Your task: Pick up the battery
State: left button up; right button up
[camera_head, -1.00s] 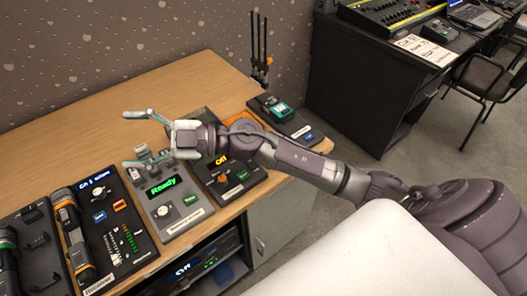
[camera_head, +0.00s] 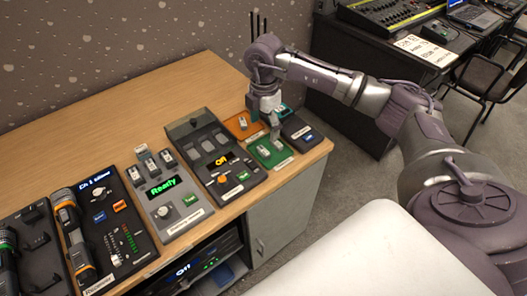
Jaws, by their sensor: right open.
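Small grey-white batteries sit in several places in the head view. One battery (camera_head: 263,150) lies on the green tray (camera_head: 262,161) near the right end of the table, and another pale one (camera_head: 278,144) is just right of it. A third (camera_head: 242,123) is on the orange tray (camera_head: 232,129) behind. My right gripper (camera_head: 274,132) points down over the back right of the green tray, close to the right-hand battery. It is open; its fingers are small here, and I cannot tell whether they touch the battery. My left gripper is out of view.
A grey charger (camera_head: 176,208) reading "Ready" holds several batteries, with a black unit (camera_head: 219,172) reading "Off" beside it. A dark unit (camera_head: 301,133) stands right of the green tray near the table's edge. The back left of the wooden table (camera_head: 110,135) is clear.

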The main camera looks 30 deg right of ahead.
aim_at(263, 150)
notch_tip(263, 150, down, 9)
jog(key=shift+s+a+f+p, duration=0.1)
jog(key=shift+a+f+p, duration=0.05)
jog(key=shift+p, duration=0.35)
jog(key=shift+c, duration=0.3)
jog(key=c, duration=1.1)
jog(key=shift+c, duration=0.2)
